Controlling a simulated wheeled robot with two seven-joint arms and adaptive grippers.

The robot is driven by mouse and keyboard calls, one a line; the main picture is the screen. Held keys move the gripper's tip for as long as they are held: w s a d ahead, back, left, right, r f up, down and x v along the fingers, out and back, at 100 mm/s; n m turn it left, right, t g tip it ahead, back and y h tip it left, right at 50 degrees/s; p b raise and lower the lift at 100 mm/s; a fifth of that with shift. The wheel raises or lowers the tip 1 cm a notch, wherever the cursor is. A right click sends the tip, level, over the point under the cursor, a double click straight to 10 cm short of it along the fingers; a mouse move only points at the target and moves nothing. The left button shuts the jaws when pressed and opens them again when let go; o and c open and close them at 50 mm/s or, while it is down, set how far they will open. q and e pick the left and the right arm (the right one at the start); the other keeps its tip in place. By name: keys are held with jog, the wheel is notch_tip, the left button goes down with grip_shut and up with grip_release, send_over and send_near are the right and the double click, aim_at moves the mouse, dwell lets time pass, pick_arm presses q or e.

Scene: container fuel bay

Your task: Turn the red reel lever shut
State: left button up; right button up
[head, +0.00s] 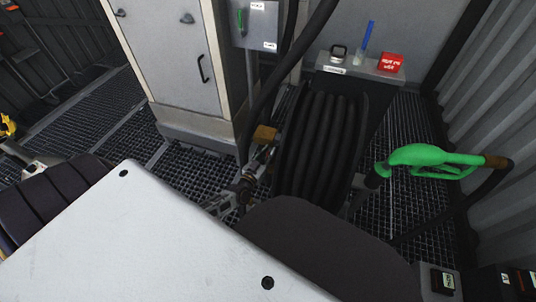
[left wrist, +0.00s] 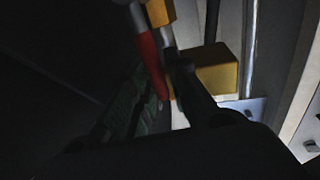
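The red lever (left wrist: 150,64) runs down through the middle of the left wrist view, with a silver part at its upper end. My left gripper (left wrist: 156,74) has its dark fingers on either side of the lever, close in, and looks shut on it. In the head view my left gripper (head: 260,160) is at the left side of the hose reel (head: 320,140), just below a yellow block (head: 265,133). The lever cannot be made out there. A yellow block also shows in the left wrist view (left wrist: 216,76). My right gripper is out of view.
A green fuel nozzle (head: 425,158) is to the right of the reel, its hose running down. A pale cabinet (head: 180,60) stands behind at the left. A grey shelf (head: 350,72) holds a red box (head: 391,63) and a blue stick (head: 367,40). A corrugated wall closes the right side.

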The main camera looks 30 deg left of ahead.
pick_arm(q)
grip_shut()
